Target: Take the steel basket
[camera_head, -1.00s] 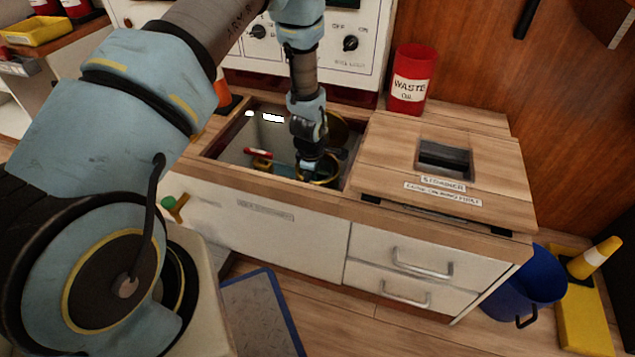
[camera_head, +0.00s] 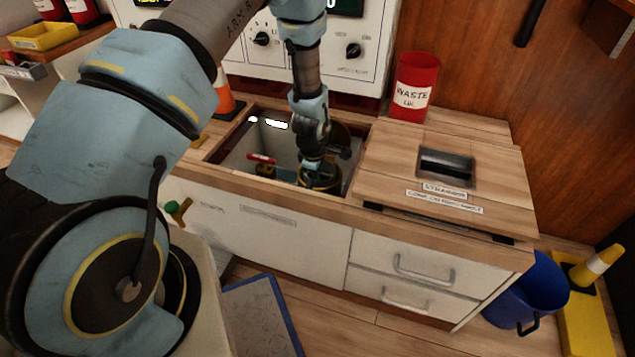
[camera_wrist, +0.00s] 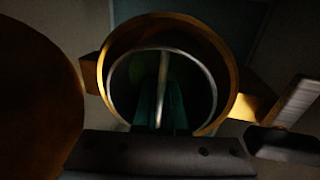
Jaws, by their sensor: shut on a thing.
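The steel basket (camera_wrist: 207,75) shows in the wrist view as a thin steel rim with a bar across its middle. It sits inside a brass-coloured round housing (camera_wrist: 228,62); its inside is dark. My gripper (camera_wrist: 162,110) is shut on the bar, its greenish fingers on either side of it. In the head view my gripper (camera_head: 313,172) reaches down into the open well of the bench, over the round housing (camera_head: 322,188). The basket itself is too small and hidden to make out there.
A round brown lid (camera_head: 343,138) stands open behind my gripper. A red-handled part (camera_head: 262,158) lies left in the well. The well's wooden edges surround my wrist. Right of it are a bench top with a square opening (camera_head: 446,167) and a red waste oil can (camera_head: 415,85).

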